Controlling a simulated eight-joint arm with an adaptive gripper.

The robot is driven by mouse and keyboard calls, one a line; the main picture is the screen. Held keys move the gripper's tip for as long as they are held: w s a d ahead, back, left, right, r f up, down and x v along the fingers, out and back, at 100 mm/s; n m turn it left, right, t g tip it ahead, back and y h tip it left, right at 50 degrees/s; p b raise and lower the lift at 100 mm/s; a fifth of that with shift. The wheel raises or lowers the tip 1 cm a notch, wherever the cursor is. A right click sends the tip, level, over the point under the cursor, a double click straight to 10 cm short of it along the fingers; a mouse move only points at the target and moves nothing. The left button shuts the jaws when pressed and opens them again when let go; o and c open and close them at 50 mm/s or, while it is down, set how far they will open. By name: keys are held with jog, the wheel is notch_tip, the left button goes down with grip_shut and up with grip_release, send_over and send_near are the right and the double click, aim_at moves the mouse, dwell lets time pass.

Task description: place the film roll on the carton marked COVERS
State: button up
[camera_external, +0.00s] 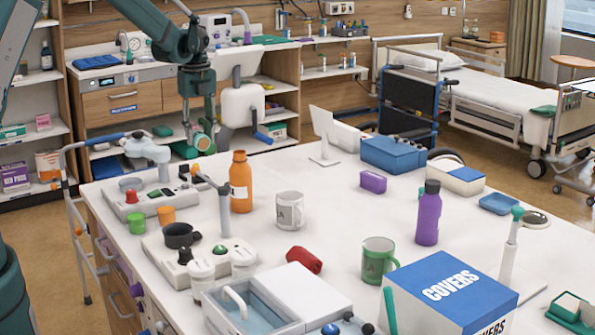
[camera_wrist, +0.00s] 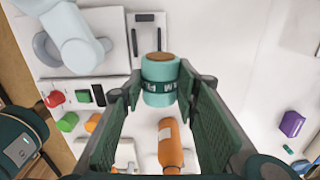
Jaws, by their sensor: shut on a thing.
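The film roll (camera_wrist: 162,82) is a teal cylinder with a brown end and a dark lettered band. In the wrist view it sits between the fingertips of my gripper (camera_wrist: 160,88), which is shut on it. In the external view my gripper (camera_external: 202,138) is raised at the left, beyond the orange bottle and well away from the carton; the roll is hard to tell from the fingers there. The carton marked COVERS (camera_external: 474,296) stands at the table's front right, with a blue top and white sides. Its top is bare. The wrist view does not show it.
An orange bottle (camera_external: 240,185), a white mug (camera_external: 290,211), a green mug (camera_external: 378,262), a red object (camera_external: 303,260) and a purple bottle (camera_external: 428,214) stand between my gripper and the carton. A clear-walled basin (camera_external: 262,306) is left of it. The table's middle (camera_external: 335,215) has free room.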

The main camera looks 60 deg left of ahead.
jog(key=w+d+r+m, duration=0.2)
jog(key=w+d, duration=0.4)
jog(key=d, duration=1)
jog(key=w+d+r+m+p, duration=0.1)
jog(key=w+d+r+m, duration=0.35)
jog(key=d, duration=1.25)
jog(key=w+d+f, duration=0.1)
jog(key=w+d, duration=0.6)
jog(key=d, duration=0.9)
notch_tip(320, 180, up, 5)
jog(key=m+p, duration=0.1)
jog(key=m, duration=0.5)
send_over(452, 285)
jog(key=shift+r, duration=0.1)
jog(key=shift+f, duration=3.1)
jog(key=shift+f+p, duration=0.35)
jog(key=shift+f, duration=1.55)
